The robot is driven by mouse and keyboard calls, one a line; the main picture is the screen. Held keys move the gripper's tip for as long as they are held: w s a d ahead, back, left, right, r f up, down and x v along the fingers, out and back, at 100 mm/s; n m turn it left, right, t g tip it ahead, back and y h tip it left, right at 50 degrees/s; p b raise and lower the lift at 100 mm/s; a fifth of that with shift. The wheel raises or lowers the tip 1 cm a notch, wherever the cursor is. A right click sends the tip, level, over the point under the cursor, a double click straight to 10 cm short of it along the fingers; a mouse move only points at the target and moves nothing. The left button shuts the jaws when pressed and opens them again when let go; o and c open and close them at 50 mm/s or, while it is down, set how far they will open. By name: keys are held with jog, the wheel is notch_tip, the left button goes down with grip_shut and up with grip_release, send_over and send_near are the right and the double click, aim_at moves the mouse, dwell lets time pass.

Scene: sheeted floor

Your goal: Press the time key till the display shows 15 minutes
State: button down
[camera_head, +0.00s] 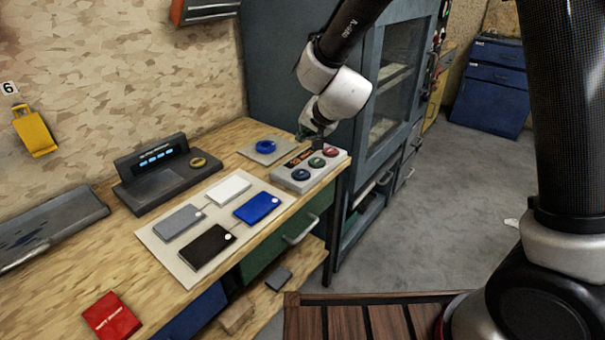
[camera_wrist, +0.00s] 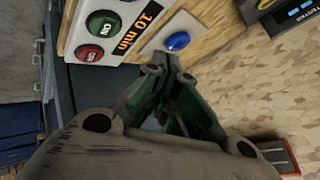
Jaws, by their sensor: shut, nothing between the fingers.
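A light grey control box (camera_head: 285,184) stands at the right end of the bench with a blue (camera_head: 300,174), a green (camera_head: 316,162) and a red key (camera_head: 330,152). Its display (camera_head: 299,157) reads "10 min" in orange in the wrist view (camera_wrist: 139,27). There the green key (camera_wrist: 103,24) is marked ON; the red key's (camera_wrist: 89,53) lettering is hard to read, and the blue key is mostly cut off at the top edge. My gripper (camera_head: 317,143) is shut and empty, above the box's back part near the green and red keys. Its fingers (camera_wrist: 170,70) show beside the box in the wrist view.
A plate with a round blue button (camera_head: 265,146) lies behind the box. A dark device with a lit screen (camera_head: 158,155) and a board with several coloured cards (camera_head: 162,252) are to the left. A tall grey cabinet (camera_head: 372,75) stands close behind my arm.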

aim_at(304, 172)
jog(key=shift+f, duration=4.4)
jog(key=shift+f, duration=0.1)
jog(key=shift+f, duration=0.35)
jog(key=shift+f, duration=0.35)
jog(key=shift+r, duration=0.8)
jog(key=shift+r, duration=0.1)
